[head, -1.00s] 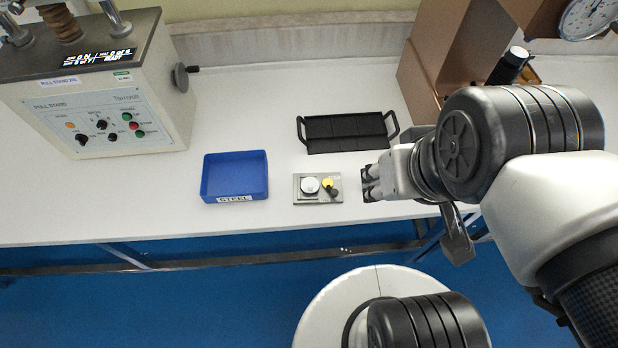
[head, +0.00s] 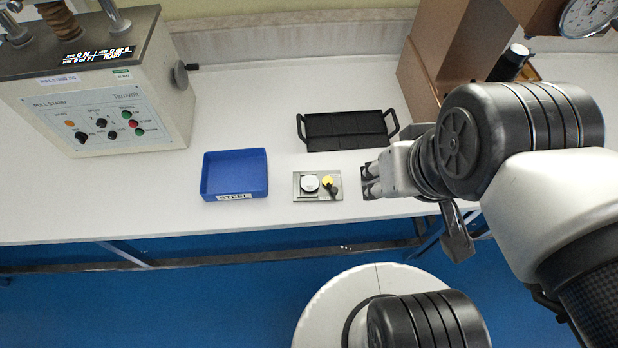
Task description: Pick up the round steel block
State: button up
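A round, pale silver block (head: 310,184) lies on the left part of a small grey plate (head: 301,197) near the front of the white table. I take it to be the steel block. A yellow round piece (head: 327,181) with a dark knob (head: 334,190) sits beside it on the same plate. My gripper (head: 367,181) is just right of the plate, its two dark fingertips pointing left. The fingertips look apart with a small gap, and nothing shows between them. Its height above the table is hard to judge.
A blue tray (head: 207,178) labelled STEEL stands left of the plate and looks empty. A black handled tray (head: 346,146) lies behind the plate. A pull-stand machine (head: 100,115) fills the left; a brown cabinet (head: 425,75) stands back right. The table's front edge is close.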

aim_at(310, 183)
jog(key=i+l+u, duration=0.15)
jog(key=u, duration=0.25)
jog(key=i+l+u, duration=0.1)
jog(key=l+u, duration=0.55)
jog(key=u, duration=0.15)
jog(key=i+l, duration=0.05)
